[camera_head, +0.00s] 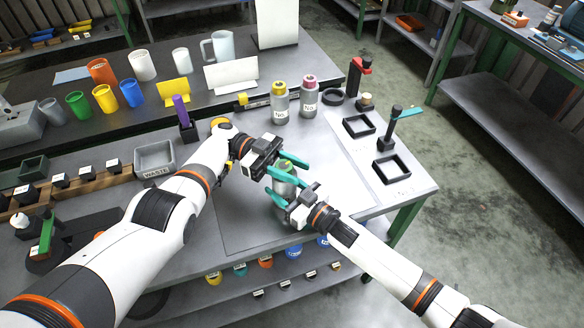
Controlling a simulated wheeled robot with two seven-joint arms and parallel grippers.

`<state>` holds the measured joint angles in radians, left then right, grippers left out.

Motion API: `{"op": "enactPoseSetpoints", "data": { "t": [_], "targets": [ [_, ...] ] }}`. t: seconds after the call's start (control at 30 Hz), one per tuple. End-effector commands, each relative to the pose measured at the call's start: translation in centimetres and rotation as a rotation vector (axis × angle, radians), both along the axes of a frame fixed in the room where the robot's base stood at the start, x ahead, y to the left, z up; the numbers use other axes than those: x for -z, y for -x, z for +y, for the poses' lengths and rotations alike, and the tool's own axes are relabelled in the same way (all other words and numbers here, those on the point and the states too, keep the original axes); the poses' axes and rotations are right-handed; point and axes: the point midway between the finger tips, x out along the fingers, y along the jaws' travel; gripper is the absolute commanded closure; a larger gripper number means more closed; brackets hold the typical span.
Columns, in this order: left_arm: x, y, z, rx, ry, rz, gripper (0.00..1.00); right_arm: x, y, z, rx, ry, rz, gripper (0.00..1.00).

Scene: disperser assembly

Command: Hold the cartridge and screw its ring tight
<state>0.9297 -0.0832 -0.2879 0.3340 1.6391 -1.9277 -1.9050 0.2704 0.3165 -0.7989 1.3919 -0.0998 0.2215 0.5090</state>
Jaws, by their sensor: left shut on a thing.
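The cartridge (285,189) is a grey cylinder standing upright over the mat on the table, with a green part (286,164) at its top. My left gripper (290,171) comes from the upper left, with its teal fingers either side of the cartridge's upper part, shut on it. My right gripper (287,194) comes from the lower right, with its teal fingers around the cartridge lower down. Whether they press on it cannot be told. The ring is mostly hidden by the fingers. Whether the cartridge's base touches the mat is unclear.
Two grey bottles, one yellow-topped (280,103) and one pink-topped (309,97), stand behind the grippers. Black square frames (391,170) and a post stand at the right. A waste bin (155,158) is at the left. The mat (240,225) has bare room.

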Motion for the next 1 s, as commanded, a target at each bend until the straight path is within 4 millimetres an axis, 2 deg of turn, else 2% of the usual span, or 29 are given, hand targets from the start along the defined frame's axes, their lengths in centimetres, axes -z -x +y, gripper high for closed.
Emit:
{"op": "enactPoseSetpoints", "data": {
  "t": [0.1, 0.13, 0.27, 0.67, 0.87, 1.0],
  "targets": [
    [0.2, 0.0, 0.1, -0.003, -0.003, 0.003, 0.87, 0.0, 0.2, 0.2, -0.005, -0.004, 0.0, 0.85],
    [0.2, 0.0, 0.1, -0.003, -0.003, 0.003, 0.62, 0.0, 0.2, 0.2, -0.005, -0.004, 0.0, 0.85],
    [0.1, 0.0, 0.0, -0.002, -0.002, 0.003, 0.42, 0.0, 0.1, 0.1, -0.004, -0.004, 0.0, 0.85],
    [-0.3, 0.0, -0.1, 0.001, 0.002, 0.0, 0.42, 0.0, 0.0, 0.0, 0.0, -0.002, 0.002, 0.85],
    [-1.8, 0.0, -0.1, 0.002, 0.005, -0.002, 0.42, 0.0, 0.0, 0.0, 0.001, -0.001, 0.003, 0.85],
    [-3.7, 0.0, -0.1, 0.001, 0.003, -0.004, 0.42, 0.0, 0.0, 0.0, 0.001, -0.001, 0.002, 0.85]
  ]
}}
